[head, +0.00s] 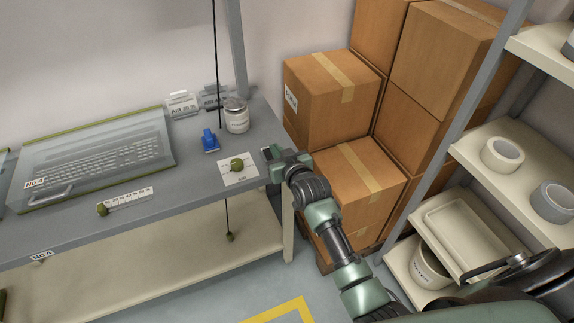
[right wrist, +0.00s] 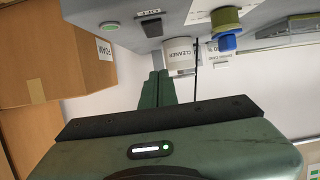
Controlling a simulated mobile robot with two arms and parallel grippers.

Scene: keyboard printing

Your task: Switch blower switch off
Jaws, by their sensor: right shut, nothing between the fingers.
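A small dark switch (right wrist: 151,24) is on the grey table's edge in the right wrist view, between a round green button (right wrist: 109,27) and a white plate with an olive knob (right wrist: 226,20). I cannot read its label or tell its on or off position. The knob (head: 237,165) on its plate also shows in the head view. My right gripper (head: 271,155) is at the table's right end, right of the knob, and hides part of that corner. In the right wrist view its fingers (right wrist: 155,88) are shut and empty, apart from the switch. My left gripper is not in view.
A blue object (head: 210,141) and a white jar (head: 236,115) stand behind the knob. A keyboard under a clear cover (head: 98,158) fills the table's left. Cardboard boxes (head: 333,100) stack right of the table; a shelf (head: 520,167) holds tape rolls. A thin cord hangs down.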

